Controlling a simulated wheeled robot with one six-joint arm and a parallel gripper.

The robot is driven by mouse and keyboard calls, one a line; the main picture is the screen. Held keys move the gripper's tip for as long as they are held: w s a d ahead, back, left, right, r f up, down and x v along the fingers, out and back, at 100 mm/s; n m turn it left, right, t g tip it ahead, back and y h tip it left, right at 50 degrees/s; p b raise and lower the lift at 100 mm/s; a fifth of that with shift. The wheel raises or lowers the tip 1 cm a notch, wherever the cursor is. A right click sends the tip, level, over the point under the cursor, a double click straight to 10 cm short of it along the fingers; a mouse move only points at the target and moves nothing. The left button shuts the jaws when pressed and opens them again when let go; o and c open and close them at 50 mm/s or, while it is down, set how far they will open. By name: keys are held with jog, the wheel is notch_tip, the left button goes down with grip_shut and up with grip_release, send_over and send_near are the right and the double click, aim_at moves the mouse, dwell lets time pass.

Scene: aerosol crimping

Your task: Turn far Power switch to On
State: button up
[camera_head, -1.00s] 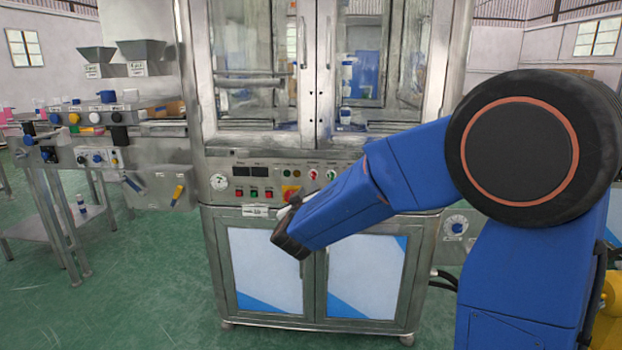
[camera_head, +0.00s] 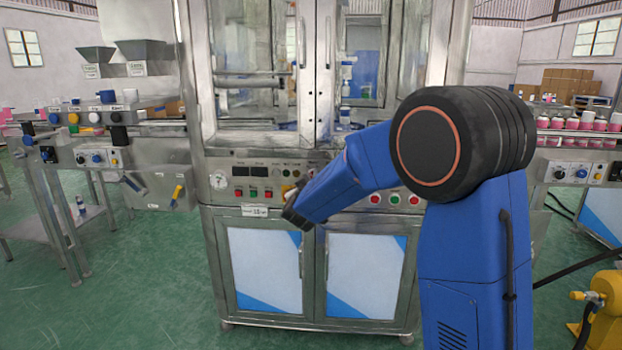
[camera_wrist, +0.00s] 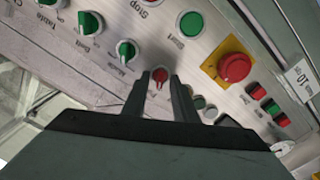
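A red rotary switch (camera_wrist: 160,75) shows on the metal control panel (camera_wrist: 225,100) in the wrist view. The label beside it is mostly hidden by a finger, starting perhaps with "P". Its handle lies nearly along the fingers' direction in the picture. My gripper (camera_wrist: 160,80) is open, with one black fingertip on each side of this switch and a gap visible around it. I cannot tell whether the tips touch the panel. In the head view my gripper (camera_head: 292,205) is at the cabinet's control panel (camera_head: 235,180), and my arm hides the switch there.
Green rotary switches (camera_wrist: 125,50), a green Start button (camera_wrist: 191,24) and a red emergency stop (camera_wrist: 234,67) on a yellow plate sit near the fingers. The glass-doored cabinet (camera_head: 210,140) rises above the panel. A conveyor (camera_head: 150,130) stands at left.

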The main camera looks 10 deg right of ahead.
grip_shut()
jog(key=m, duration=1.1)
jog(key=shift+s+d+m, duration=0.1)
jog(key=shift+d+m, duration=0.15)
jog(key=shift+m, duration=0.15)
dwell(0.5)
grip_release()
